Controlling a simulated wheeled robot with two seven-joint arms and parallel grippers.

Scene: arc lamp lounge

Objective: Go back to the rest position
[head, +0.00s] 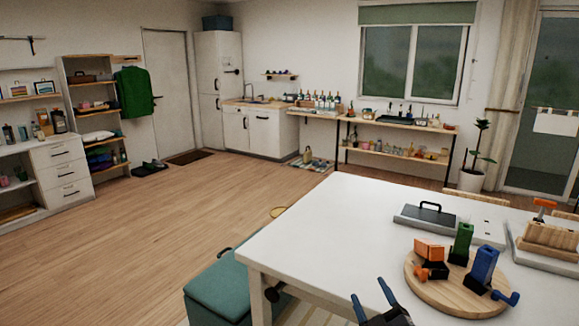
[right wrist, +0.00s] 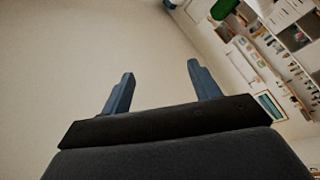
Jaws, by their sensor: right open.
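My right gripper (head: 372,298) shows at the bottom of the head view, at the near edge of the white table. Its two blue fingers stand apart, with nothing between them. In the right wrist view the fingers of the same gripper (right wrist: 160,88) are spread and empty, with a plain pale wall behind them. My left gripper does not show in either view.
The white table (head: 345,215) fills the lower right. On it are a round wooden board (head: 432,296) with orange, green and blue tools, and a grey plate with a black handle (head: 430,212). A teal bench (head: 217,288) stands at its left. The wooden floor (head: 150,235) is open.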

